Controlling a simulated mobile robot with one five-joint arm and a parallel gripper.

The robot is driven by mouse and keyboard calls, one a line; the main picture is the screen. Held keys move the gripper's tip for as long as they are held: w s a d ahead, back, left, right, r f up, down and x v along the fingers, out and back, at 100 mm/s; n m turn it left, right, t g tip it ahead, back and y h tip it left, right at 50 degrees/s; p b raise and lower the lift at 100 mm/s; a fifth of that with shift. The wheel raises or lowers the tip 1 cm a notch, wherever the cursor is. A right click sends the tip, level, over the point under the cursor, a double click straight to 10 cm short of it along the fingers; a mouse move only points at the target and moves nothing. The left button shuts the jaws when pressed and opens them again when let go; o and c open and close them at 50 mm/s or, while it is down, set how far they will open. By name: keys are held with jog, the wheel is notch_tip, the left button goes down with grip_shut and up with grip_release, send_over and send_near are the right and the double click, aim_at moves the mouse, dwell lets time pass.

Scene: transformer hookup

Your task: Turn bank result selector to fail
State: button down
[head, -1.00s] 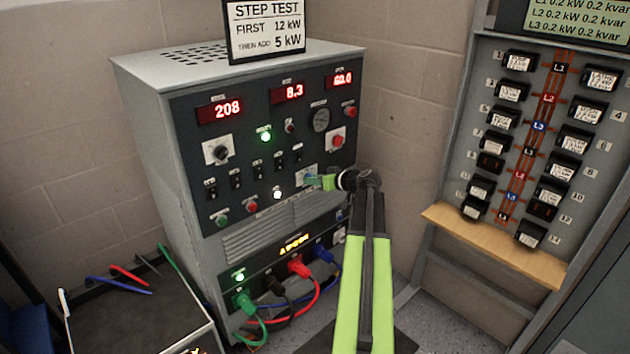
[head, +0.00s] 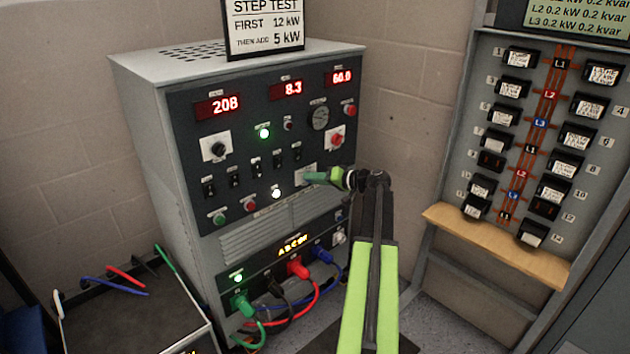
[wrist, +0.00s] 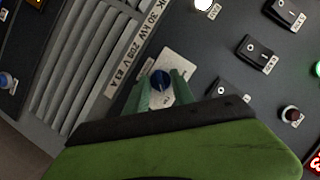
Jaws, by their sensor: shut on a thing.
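The selector (wrist: 161,80) is a small blue round knob on a pale plate, low on the right of the dark control panel. In the wrist view my gripper (wrist: 162,88) has its two green fingers on either side of the knob, shut on it. The knob's pointer and the label text are too small or hidden to read. In the head view my gripper (head: 308,177) reaches the pale plate from the right, and its fingers hide the knob.
The load bank cabinet (head: 140,70) has lit red displays, toggle switches and round buttons around the selector. Coloured cables (head: 320,295) plug in below. A breaker panel (head: 480,130) with a wooden ledge (head: 490,245) stands at right. A grey box (head: 130,320) is at lower left.

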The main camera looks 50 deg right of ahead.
dwell(0.4)
jog(key=c, duration=1.1)
grip_release()
jog(key=shift+s, duration=0.1)
jog(key=p+v, duration=0.4)
jog(key=v, duration=1.3)
jog(key=shift+s+p, duration=0.15)
jog(key=shift+p, duration=0.2)
jog(key=shift+d+f, duration=0.1)
jog(key=shift+d, duration=0.05)
